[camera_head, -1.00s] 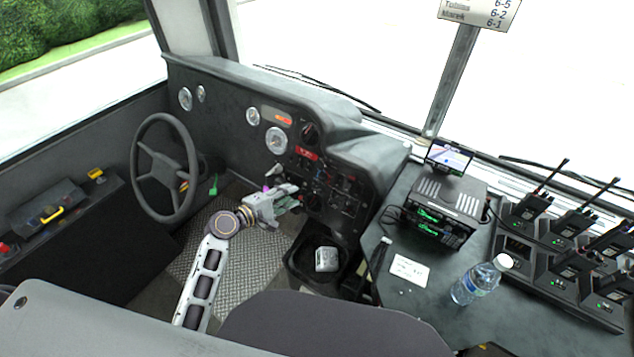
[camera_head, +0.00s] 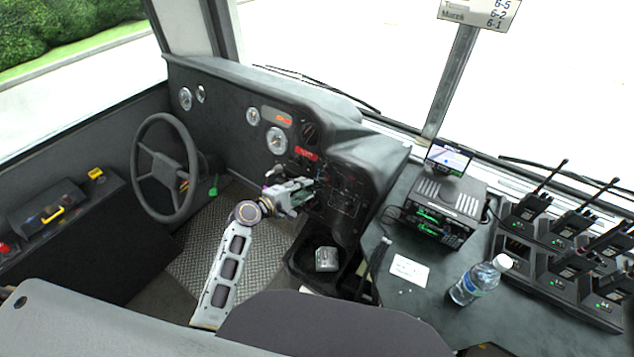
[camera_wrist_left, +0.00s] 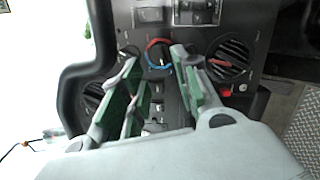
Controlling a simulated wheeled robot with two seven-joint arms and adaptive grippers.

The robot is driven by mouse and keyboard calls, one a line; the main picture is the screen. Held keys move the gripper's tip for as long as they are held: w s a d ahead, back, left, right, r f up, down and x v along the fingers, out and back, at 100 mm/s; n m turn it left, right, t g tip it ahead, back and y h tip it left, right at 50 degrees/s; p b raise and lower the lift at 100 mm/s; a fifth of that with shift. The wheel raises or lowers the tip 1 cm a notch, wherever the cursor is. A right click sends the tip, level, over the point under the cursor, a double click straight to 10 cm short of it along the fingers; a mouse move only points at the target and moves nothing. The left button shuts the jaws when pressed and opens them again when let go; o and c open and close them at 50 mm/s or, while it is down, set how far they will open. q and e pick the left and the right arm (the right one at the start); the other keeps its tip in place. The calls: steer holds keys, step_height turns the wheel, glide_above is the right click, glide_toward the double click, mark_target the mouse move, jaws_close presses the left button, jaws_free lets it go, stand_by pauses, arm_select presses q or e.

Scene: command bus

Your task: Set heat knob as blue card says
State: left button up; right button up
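The heat knob (camera_wrist_left: 158,52) is a round dial with a red and blue ring on the dash panel in the left wrist view. It shows between and beyond my left gripper's fingertips. My left gripper (camera_wrist_left: 154,62) is open, with green pads and nothing visible between them. I cannot tell whether a finger touches the knob. In the head view my left gripper (camera_head: 306,190) is at the lower dash panel and partly covers the controls there. The knob's exact setting is too small to read. I see no clearly blue card. My right gripper is out of view.
Round air vents (camera_wrist_left: 230,58) flank the knob, with switches (camera_wrist_left: 196,12) above it. The steering wheel (camera_head: 166,168) stands left of my arm. A bin (camera_head: 300,262) is below the dash. A white card (camera_head: 409,269) and a bottle (camera_head: 476,280) are on the right counter.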

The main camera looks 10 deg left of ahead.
mark_target(320, 180)
arm_select(q)
steer(key=shift+x, duration=3.55)
jaws_close()
